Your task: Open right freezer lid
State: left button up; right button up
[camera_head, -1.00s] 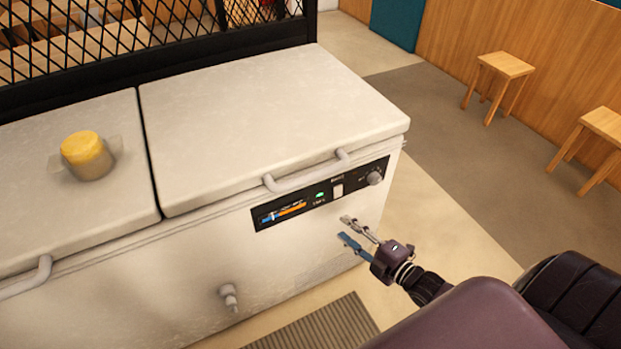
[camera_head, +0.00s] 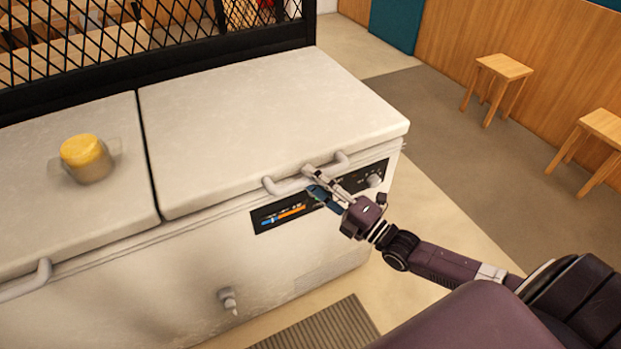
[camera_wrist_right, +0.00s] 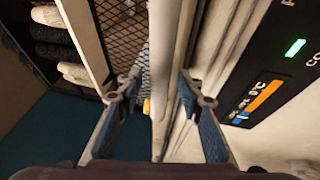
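The white chest freezer has a right lid (camera_head: 265,120) that lies shut, with a pale bar handle (camera_head: 282,187) on its front edge. My right gripper (camera_head: 313,179) is at this handle in the head view, in front of the control panel. In the right wrist view the fingers of my right gripper (camera_wrist_right: 160,95) are spread apart. The handle bar (camera_wrist_right: 162,70) runs between them, with gaps visible on both sides. My left gripper is in neither view.
The left lid (camera_head: 60,215) is also shut, and a jar with a yellow top (camera_head: 86,158) stands on it. A black mesh fence (camera_head: 150,65) rises behind the freezer. Wooden stools (camera_head: 497,78) stand on the floor at the right. A drain tap (camera_head: 228,300) sticks out of the freezer front.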

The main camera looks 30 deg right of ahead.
jog(key=shift+w+a, duration=0.15)
jog(key=shift+w, duration=0.2)
grip_shut()
